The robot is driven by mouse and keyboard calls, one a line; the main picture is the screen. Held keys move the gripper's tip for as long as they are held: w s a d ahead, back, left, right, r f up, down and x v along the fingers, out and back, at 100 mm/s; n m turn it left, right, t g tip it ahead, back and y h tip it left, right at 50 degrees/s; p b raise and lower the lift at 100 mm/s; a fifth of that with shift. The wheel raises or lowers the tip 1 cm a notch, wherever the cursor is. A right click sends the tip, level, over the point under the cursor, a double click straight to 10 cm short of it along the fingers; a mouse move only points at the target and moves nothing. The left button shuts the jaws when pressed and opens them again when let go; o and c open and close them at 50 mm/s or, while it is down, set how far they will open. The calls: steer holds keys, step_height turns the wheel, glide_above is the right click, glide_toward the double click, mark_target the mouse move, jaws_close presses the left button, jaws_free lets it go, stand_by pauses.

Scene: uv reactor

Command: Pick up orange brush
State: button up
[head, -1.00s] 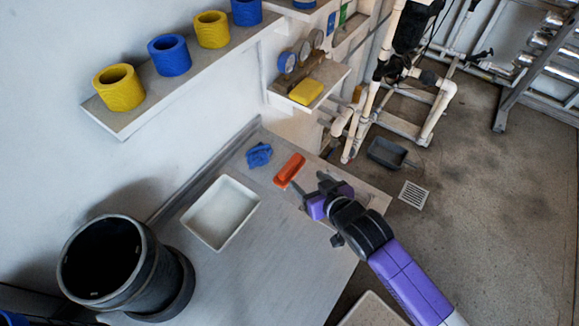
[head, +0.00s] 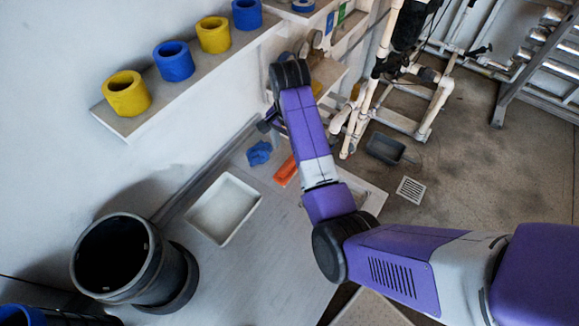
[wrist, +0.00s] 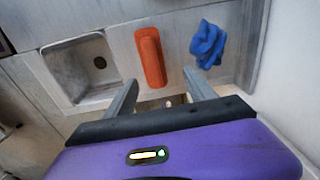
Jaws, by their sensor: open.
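The orange brush (head: 285,171) lies on the grey counter beside the blue cloth (head: 259,153), partly covered by my arm in the head view. In the wrist view the whole brush (wrist: 150,56) lies ahead of my gripper (wrist: 160,77), in line with the space between the two fingers. The fingers are apart and empty, and the brush is not gripped. The blue cloth (wrist: 207,44) is to the right of the brush there. In the head view my gripper is mostly hidden behind my wrist.
A sink basin (wrist: 80,66) is left of the brush in the wrist view. A white tray (head: 250,228) and a black cylindrical container (head: 112,255) stand on the counter. A shelf (head: 118,121) with yellow and blue rings runs along the wall above.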

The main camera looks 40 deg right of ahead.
steer(key=shift+s+a+g, duration=0.25)
steer(key=shift+s+g, duration=0.05)
steer(key=shift+s, duration=0.05)
steer(key=shift+s+f, duration=0.1)
steer(key=shift+f, duration=0.2)
steer(key=shift+s+f+p, duration=0.1)
steer(key=shift+f+p, duration=0.7)
steer(key=shift+f, duration=2.8)
jaws_close()
steer(key=shift+r, duration=0.1)
step_height(320, 180, up, 16)
steer(key=f+p, duration=0.1)
steer(key=p, duration=0.3)
step_height(320, 180, up, 5)
steer(key=b, duration=0.1)
glide_above(289, 161)
